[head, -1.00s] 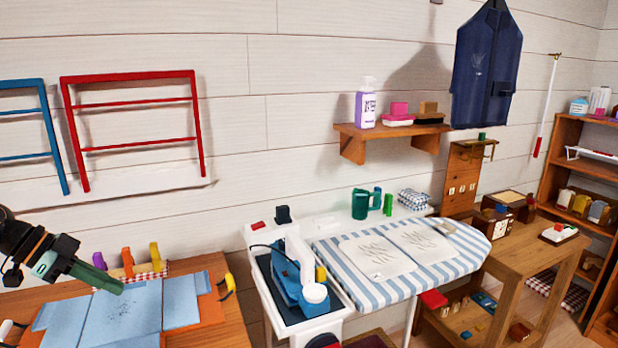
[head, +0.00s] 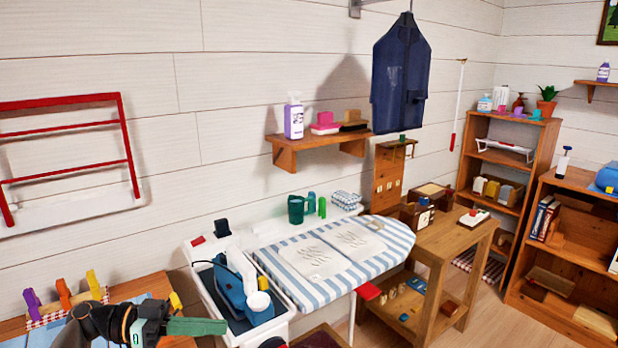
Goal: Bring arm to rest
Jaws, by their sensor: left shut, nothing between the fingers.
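My left gripper (head: 196,327) shows at the lower left of the head view, in front of the wooden table (head: 150,286) with the blue cloth. Its green fingers are together with nothing between them, and they point right. The dark arm behind it (head: 95,325) comes in from the lower left and hides part of the cloth. My right gripper is not in view.
A white stand with a blue iron (head: 231,288) is just right of the gripper. A striped ironing board (head: 290,278) lies beyond it. A wooden side table (head: 455,238) and shelves (head: 532,165) stand further right. Wooden floor (head: 490,325) shows at the lower right.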

